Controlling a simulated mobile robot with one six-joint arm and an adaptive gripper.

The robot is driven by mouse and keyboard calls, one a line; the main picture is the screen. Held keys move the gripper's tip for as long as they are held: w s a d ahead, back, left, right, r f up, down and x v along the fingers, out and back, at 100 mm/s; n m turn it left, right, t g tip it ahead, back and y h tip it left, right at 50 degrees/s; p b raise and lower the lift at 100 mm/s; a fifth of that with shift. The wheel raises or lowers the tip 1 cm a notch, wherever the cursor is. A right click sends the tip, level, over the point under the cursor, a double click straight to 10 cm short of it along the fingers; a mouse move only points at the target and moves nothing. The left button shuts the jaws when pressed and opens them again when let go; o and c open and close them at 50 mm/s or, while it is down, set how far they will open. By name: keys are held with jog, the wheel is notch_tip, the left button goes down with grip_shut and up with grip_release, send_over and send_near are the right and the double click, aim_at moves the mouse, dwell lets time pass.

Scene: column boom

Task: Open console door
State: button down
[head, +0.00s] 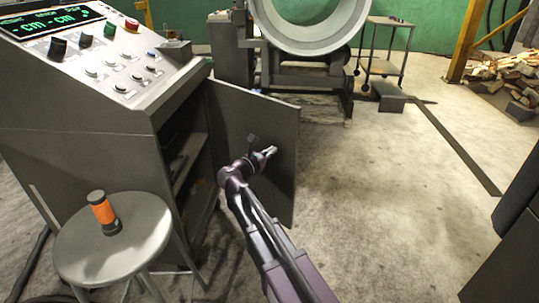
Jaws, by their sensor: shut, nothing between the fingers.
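The grey console (95,115) stands at the left, with a sloped panel of knobs, buttons and a green display on top. Its door (262,130) stands swung open to the right, and dark shelves (185,165) show inside the cabinet. My gripper (271,151) is in front of the door's inner face, near its middle. It is shut and empty. I cannot tell whether it touches the door. My arm comes up from the lower right and hides part of the door's lower area.
A round grey stool (150,235) with an orange and black object (104,213) on it stands in front of the console. A large metal ring machine (305,50) and a small wheeled cart (385,55) stand behind.

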aim_at(293, 137)
jog(key=x, duration=0.9)
jog(key=shift+w+d, duration=0.3)
